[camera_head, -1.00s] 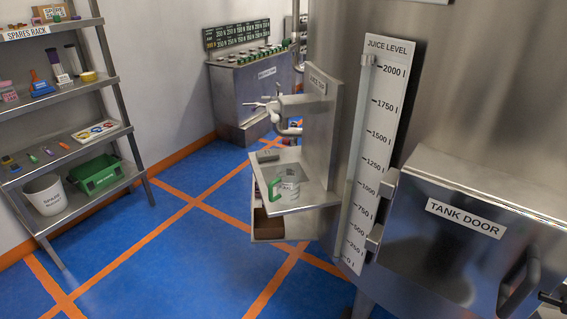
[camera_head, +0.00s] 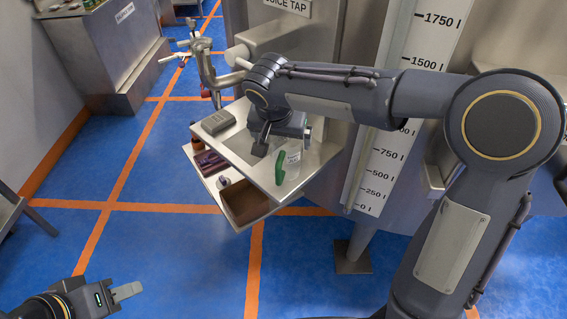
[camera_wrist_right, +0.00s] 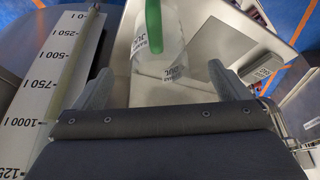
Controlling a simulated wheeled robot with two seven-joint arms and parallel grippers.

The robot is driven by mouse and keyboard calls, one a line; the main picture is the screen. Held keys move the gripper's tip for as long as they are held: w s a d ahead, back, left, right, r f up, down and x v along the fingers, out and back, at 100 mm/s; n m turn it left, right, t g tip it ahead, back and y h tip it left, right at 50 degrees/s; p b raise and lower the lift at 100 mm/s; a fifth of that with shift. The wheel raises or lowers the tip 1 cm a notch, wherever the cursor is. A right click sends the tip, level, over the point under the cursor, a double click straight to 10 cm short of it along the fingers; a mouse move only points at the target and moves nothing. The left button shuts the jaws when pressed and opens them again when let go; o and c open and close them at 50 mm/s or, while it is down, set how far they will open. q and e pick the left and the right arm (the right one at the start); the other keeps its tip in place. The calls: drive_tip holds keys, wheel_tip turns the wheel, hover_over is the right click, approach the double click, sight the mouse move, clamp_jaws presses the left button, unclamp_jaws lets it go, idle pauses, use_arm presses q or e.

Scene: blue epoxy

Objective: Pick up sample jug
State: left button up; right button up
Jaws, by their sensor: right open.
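The sample jug (camera_head: 292,160) is clear, with a green handle and printed lettering. It stands on the upper steel shelf under the juice tap, near its front right edge. In the right wrist view the jug (camera_wrist_right: 160,55) lies ahead, between the lines of the two fingers, with its green handle toward the top. My right gripper (camera_head: 283,141) is above the shelf, beside the jug; its open fingers (camera_wrist_right: 160,82) hold nothing. My arm hides part of the shelf. My left gripper (camera_head: 126,291) is low at the left, far from the jug; its finger gap is unclear.
A grey box (camera_head: 217,122) sits at the shelf's left corner. The lower tray (camera_head: 248,203) holds small items. The juice tap pipe (camera_head: 208,72) stands behind. The tank with its level scale (camera_head: 385,150) is to the right. The blue floor at left is free.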

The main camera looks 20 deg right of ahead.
sight(285, 150)
drive_tip(key=x, duration=0.8)
drive_tip(key=shift+d, duration=0.1)
drive_tip(key=shift+r, duration=0.1)
drive_tip(key=c, duration=1.1)
